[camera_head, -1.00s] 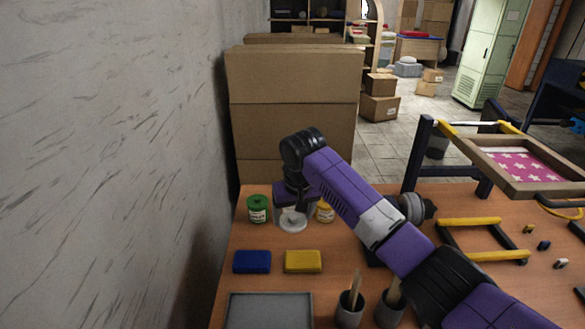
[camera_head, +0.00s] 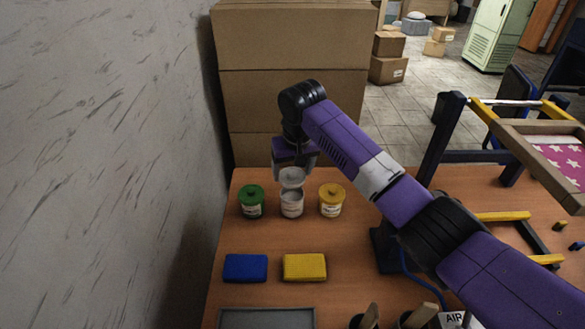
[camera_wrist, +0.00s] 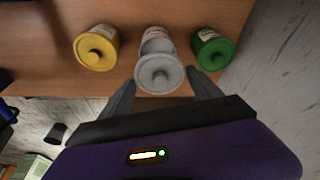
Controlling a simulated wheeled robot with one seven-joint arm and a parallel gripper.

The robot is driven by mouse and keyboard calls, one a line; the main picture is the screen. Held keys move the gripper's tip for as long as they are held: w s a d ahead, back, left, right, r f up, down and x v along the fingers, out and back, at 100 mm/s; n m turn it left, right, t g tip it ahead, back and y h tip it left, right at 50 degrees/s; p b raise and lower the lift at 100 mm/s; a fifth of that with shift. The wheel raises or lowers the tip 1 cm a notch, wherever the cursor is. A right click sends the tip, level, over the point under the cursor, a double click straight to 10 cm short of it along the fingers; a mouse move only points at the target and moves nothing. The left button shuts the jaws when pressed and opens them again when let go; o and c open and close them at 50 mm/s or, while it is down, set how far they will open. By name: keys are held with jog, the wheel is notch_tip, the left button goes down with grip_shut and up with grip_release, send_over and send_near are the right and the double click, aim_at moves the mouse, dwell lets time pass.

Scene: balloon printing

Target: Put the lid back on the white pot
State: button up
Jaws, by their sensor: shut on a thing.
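The white pot (camera_head: 292,204) stands upright on the table between a green pot (camera_head: 251,202) and a yellow pot (camera_head: 331,200). Its pale grey-white lid (camera_head: 291,178) is held in my gripper (camera_head: 292,166), above the pot's rim in the head view. In the wrist view the lid (camera_wrist: 160,73) sits between the two fingers of my gripper (camera_wrist: 161,86). It covers part of the white pot (camera_wrist: 157,42) there. I cannot tell whether the lid touches the rim.
A blue block (camera_head: 245,268) and a yellow block (camera_head: 305,267) lie in front of the pots. A grey tray (camera_head: 267,318) is at the near edge. Cardboard boxes (camera_head: 290,90) stand behind the table, and a wall (camera_head: 100,150) is on the left.

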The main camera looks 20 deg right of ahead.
aim_at(294, 179)
notch_tip(294, 179, down, 3)
jog(key=b, duration=0.3)
jog(key=shift+f, duration=1.15)
jog(key=shift+s+r+p, duration=0.1)
jog(key=shift+p, duration=0.55)
dwell(0.4)
jog(key=shift+f+p, duration=0.25)
jog(key=shift+p, duration=0.3)
dwell(1.4)
jog(key=o, duration=1.4)
jog(key=shift+c, duration=0.2)
jog(key=shift+o, duration=0.2)
jog(key=shift+r, duration=0.1)
